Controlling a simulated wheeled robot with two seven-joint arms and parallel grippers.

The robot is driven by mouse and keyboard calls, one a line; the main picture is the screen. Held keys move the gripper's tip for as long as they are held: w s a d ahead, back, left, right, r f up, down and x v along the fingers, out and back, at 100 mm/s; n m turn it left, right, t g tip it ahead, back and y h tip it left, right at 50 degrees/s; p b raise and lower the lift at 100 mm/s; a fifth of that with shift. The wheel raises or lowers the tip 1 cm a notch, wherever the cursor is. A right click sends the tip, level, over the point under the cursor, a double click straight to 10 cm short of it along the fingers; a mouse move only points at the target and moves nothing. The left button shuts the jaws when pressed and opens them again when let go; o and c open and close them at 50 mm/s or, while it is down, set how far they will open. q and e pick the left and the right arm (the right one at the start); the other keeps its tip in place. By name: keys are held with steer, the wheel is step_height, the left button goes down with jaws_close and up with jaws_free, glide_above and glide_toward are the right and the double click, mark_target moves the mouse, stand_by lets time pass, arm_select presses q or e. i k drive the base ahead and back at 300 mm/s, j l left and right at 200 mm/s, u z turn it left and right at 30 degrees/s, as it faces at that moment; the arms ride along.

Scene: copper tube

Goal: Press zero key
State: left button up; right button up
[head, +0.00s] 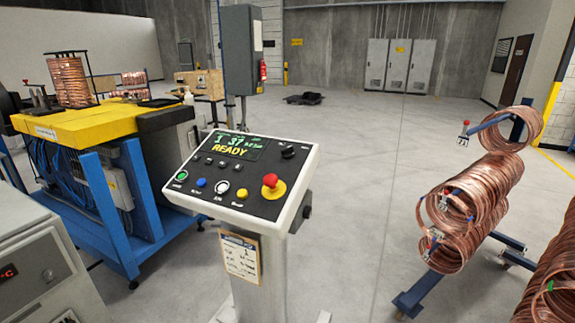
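A grey control console (308,165) stands on a post in the middle of the head view. Its sloped panel has a screen (236,146) showing green digits and "READY" in yellow. Below the screen is a row of small dark keys. Along the front edge are a green button (181,177), a blue button (201,183), a white button (222,187) and a yellow button (243,195). Their labels are too small to read surely, so I cannot tell for certain which is the zero key. Neither of my grippers is in view.
A red emergency-stop knob (270,181) sits on a yellow base right of the buttons. A black knob (288,152) is above it. A machine with a yellow top (75,121) stands left. Copper coils (478,205) hang on a blue stand right. Floor behind the console is mostly open.

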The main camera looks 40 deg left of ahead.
mark_target(238, 168)
steer(key=u, duration=1.5)
